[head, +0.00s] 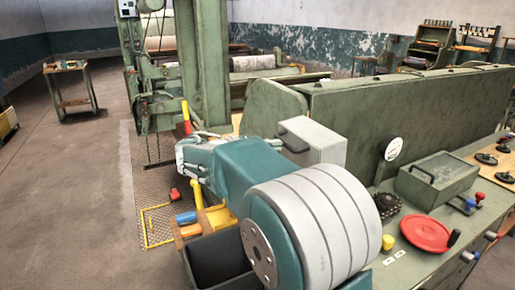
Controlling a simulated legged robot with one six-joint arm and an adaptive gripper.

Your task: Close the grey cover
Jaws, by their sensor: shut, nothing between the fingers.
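A light grey box-like cover (322,145) with a dark bar handle (293,141) on its left face stands beside the green machine's long panel, just behind my arm. My arm hides its lower part, and I cannot tell from here how far open it is. My gripper (186,156) is shut and empty, to the left of the grey cover and apart from it. It points left, above the patterned floor plate.
A dark open bin (215,262) stands below my arm, near a blue cylinder (186,218) and yellow parts. The floor at left is clear up to a small trolley (70,88).

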